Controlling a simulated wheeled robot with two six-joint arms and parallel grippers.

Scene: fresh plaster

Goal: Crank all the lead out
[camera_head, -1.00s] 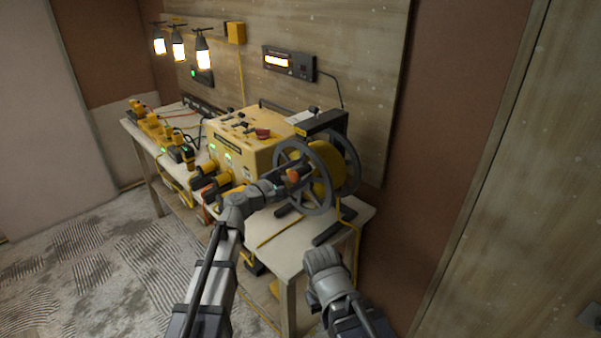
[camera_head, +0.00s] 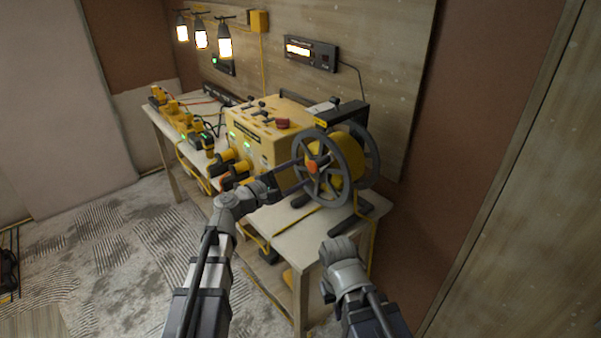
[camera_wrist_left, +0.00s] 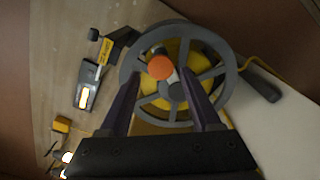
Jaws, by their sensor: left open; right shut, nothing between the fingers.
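The cable reel has grey spoked wheels (camera_head: 357,180) around a yellow drum (camera_head: 346,150) and stands at the near right end of the workbench. Its orange crank knob (camera_head: 312,166) shows on the front face, left of the hub. In the left wrist view the knob (camera_wrist_left: 160,67) lies between the fingertips in the picture; I cannot tell whether they touch it. My left gripper (camera_head: 297,178) is open, its fingers pointing at the reel. It also shows in the left wrist view (camera_wrist_left: 160,82). My right gripper (camera_head: 337,246) is shut and empty, by the bench's near right corner.
A yellow power box (camera_head: 265,128) with plugs on its front stands left of the reel. Yellow plugs and cables (camera_head: 180,118) fill the bench's far end. A lit display (camera_head: 309,52) and lamps (camera_head: 224,42) are on the wall.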

